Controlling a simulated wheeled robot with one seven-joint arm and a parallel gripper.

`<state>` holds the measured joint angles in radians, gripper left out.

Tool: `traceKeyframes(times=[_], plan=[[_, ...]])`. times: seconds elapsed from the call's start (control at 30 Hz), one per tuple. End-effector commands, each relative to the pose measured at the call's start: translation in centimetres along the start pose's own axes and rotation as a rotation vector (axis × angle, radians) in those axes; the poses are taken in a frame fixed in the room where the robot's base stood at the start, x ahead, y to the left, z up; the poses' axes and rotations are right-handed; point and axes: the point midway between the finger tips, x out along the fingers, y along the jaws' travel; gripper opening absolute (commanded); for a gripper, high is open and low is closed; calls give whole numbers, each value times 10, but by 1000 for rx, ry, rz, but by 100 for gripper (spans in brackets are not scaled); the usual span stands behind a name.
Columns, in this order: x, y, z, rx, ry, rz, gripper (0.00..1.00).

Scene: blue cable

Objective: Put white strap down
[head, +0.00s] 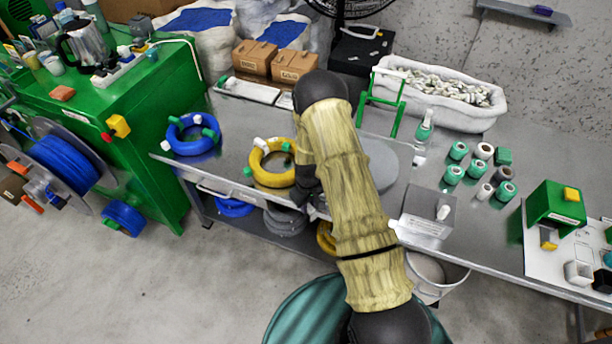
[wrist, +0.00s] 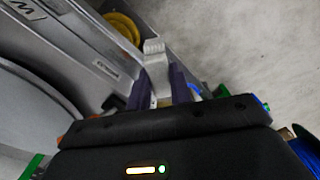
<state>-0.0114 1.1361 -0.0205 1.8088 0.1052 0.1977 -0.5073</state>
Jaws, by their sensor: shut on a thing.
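My gripper (wrist: 158,88) is shut on a white strap (wrist: 154,58), which sticks out past the two dark purple fingers in the wrist view. It appears near the table's front edge, with floor beyond; whether it touches anything I cannot tell. In the head view my own arm hides the gripper's fingers and the held strap. A yellow cable coil (head: 259,176) with white and green straps lies on the metal table (head: 229,122), just left of my arm. A blue cable coil (head: 178,142) with similar straps lies farther left.
A round grey disc (head: 381,164) is right of my arm, also in the wrist view (wrist: 30,105). A grey box (head: 427,210), several green and white rolls (head: 453,174) and a white bin (head: 458,115) are farther right. More coils sit on the shelf below.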

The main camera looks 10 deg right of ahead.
Motion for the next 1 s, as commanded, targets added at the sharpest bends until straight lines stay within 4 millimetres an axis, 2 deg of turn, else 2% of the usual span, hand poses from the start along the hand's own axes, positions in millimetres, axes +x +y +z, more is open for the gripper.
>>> traceKeyframes(times=[0.4, 0.5, 1.0], plan=[[71, -23, 54, 313, -6, -1, 1], [84, -28, 65, 380, -5, 0, 1], [88, -32, 67, 405, 0, 2, 1]])
